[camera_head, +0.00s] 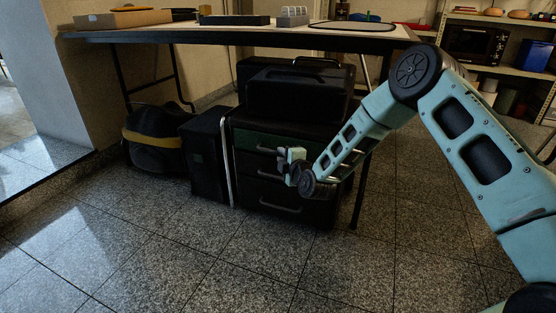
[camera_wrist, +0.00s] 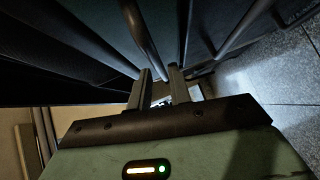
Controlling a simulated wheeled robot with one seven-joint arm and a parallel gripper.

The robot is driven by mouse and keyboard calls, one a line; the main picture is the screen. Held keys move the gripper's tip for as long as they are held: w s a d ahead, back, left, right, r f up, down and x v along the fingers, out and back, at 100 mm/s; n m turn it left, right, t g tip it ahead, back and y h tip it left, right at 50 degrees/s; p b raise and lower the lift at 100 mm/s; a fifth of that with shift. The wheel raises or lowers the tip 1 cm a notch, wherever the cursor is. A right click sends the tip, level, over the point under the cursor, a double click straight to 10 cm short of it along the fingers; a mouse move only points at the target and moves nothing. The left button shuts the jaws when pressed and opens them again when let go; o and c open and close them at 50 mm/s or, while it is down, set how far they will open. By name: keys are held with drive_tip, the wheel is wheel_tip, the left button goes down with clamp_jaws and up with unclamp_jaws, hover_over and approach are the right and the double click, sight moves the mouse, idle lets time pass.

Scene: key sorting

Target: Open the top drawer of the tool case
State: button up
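The tool case (camera_head: 284,208) stands on the floor under the table. Its front has several stacked drawers with bar handles. The top drawer (camera_head: 250,139) has a dark green front, and its handle (camera_head: 264,150) runs to my gripper (camera_head: 291,156). No clear gap shows at this drawer's top edge. In the wrist view, the narrow fingers of my gripper (camera_wrist: 161,75) are close together, with a handle bar (camera_wrist: 146,38) running in between their tips. The fingers look shut on this bar. Shadow hides the exact contact, and my gripper and arm cover the case's right front.
A black toolbox (camera_head: 300,92) rests on the case, below the table (camera_head: 240,36). A dark box (camera_head: 205,157) and a black bag with a yellow band (camera_head: 152,142) stand left. A table leg (camera_head: 361,190) is close on the right. The floor in front is clear.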

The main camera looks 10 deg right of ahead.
sight(276, 152)
drive_tip(key=shift+b+x, duration=0.65)
drive_tip(key=shift+x, duration=1.25)
clamp_jaws()
drive_tip(key=shift+s+a+r+p, duration=0.15)
drive_tip(key=shift+s+a+p, duration=0.25)
drive_tip(key=shift+p, duration=0.15)
drive_tip(key=s+a+p, duration=0.5)
drive_tip(key=s+a, duration=0.2)
drive_tip(key=s, duration=0.3)
drive_tip(key=s+a+p, duration=0.6)
drive_tip(key=s+a, duration=0.1)
drive_tip(key=s, duration=0.3)
drive_tip(key=shift+a, duration=0.2)
drive_tip(key=shift+s, duration=0.1)
unclamp_jaws()
